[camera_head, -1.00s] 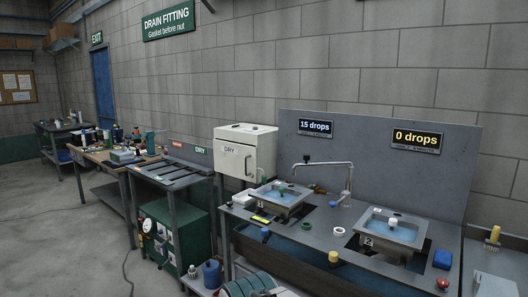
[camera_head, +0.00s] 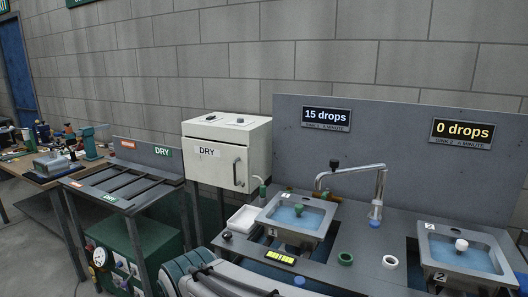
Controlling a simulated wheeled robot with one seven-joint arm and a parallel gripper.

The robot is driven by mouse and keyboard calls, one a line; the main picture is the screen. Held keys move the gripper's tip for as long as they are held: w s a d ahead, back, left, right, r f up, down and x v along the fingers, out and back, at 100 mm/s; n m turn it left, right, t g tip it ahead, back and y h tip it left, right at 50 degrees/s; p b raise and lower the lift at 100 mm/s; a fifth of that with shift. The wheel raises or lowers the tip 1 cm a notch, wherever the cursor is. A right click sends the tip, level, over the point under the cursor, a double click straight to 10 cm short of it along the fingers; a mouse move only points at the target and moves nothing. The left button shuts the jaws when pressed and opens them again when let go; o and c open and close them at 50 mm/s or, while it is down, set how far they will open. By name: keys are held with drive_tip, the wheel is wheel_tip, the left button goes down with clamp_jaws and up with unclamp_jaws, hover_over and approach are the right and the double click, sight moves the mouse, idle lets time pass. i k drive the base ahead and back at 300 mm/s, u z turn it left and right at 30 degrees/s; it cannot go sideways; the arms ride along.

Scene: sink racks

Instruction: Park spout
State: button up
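The spout (camera_head: 350,170) is a chrome swing pipe rising from an upright with a blue collar (camera_head: 375,215) behind and between the two sinks. It reaches left, and its dark-tipped free end appears above the back right part of sink 1 (camera_head: 264,216); the exact overlap is hard to tell. Sink 1 holds blue water and a plug. Sink 2 (camera_head: 500,262), at the right, also holds water and a pale-topped plug. My arm shows at the bottom edge, grey and green, but I cannot see my gripper's fingers or the spout being touched.
A white DRY cabinet (camera_head: 257,155) stands behind sink 1 at the left. A green ring (camera_head: 345,258) and a white ring (camera_head: 390,261) lie on the counter between the sinks. The drop signs read 15 (camera_head: 326,119) and 0 (camera_head: 462,131). A slatted rack (camera_head: 100,182) stands further left.

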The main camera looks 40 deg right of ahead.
sight(334, 163)
drive_tip(key=i, duration=0.7)
drive_tip(key=z, duration=2.4)
drive_tip(key=i, duration=0.55)
drive_tip(key=u, duration=0.2)
